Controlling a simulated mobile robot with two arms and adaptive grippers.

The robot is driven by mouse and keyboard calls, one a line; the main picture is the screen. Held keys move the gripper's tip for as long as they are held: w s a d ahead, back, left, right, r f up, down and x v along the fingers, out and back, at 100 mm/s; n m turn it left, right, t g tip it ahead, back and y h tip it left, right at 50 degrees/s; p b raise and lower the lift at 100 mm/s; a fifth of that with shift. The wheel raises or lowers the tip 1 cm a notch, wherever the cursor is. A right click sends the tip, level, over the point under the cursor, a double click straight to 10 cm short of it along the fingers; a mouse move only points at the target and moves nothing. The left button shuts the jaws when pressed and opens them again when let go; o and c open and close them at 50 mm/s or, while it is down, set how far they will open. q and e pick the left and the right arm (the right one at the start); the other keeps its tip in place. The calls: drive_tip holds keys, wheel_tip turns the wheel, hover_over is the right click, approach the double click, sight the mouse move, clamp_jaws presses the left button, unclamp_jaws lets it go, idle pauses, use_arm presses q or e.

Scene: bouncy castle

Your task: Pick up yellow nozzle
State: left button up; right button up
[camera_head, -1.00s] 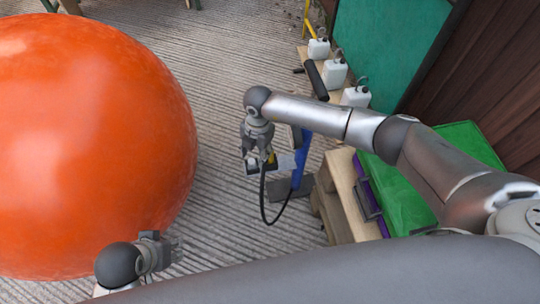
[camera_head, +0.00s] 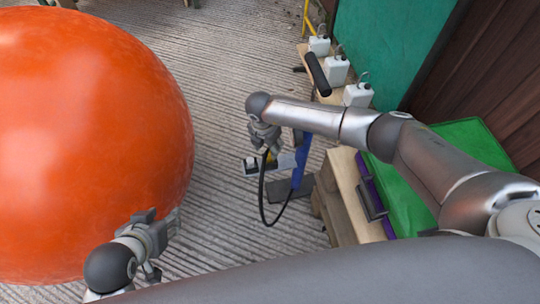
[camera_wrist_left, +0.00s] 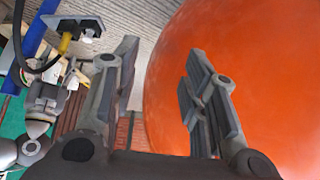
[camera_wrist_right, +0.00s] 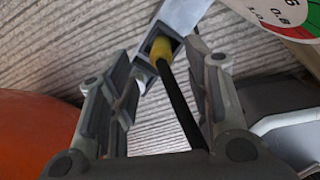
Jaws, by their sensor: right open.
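The yellow nozzle (camera_wrist_right: 161,49) sits in a grey holder (camera_wrist_right: 185,14), with a black hose running from it toward the camera in the right wrist view. It also shows in the left wrist view (camera_wrist_left: 65,43). In the head view it is small, just below my right gripper (camera_head: 268,143). My right gripper is open; in its wrist view the hose passes between the fingers, and the nozzle lies just beyond the fingertips, not gripped. My left gripper (camera_head: 160,228) is open and empty beside the orange ball; it fills the left wrist view (camera_wrist_left: 160,75).
A large orange ball (camera_head: 80,140) takes up the left side. A blue post (camera_head: 302,160) on a grey base (camera_head: 291,188) stands beside the nozzle. A wooden bench (camera_head: 350,195), a green box (camera_head: 410,205) and white canisters (camera_head: 336,69) line the right. Ribbed floor lies between.

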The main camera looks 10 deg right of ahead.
drive_tip(key=f, duration=0.1)
drive_tip(key=f+b, duration=0.1)
drive_tip(key=f, duration=0.1)
drive_tip(key=shift+w+d+f, duration=0.3)
drive_tip(key=shift+d+f, duration=0.05)
use_arm(q)
drive_tip(key=w+d+r+t+h, duration=0.1)
drive_tip(key=w+d+r+t, duration=0.1)
drive_tip(key=w+r+t, duration=0.2)
drive_tip(key=w+r, duration=0.1)
drive_tip(key=w, duration=0.2)
drive_tip(key=shift+d, duration=0.25)
use_arm(e)
drive_tip(key=shift+f, duration=0.1)
clamp_jaws()
use_arm(q)
drive_tip(key=shift+s, duration=0.1)
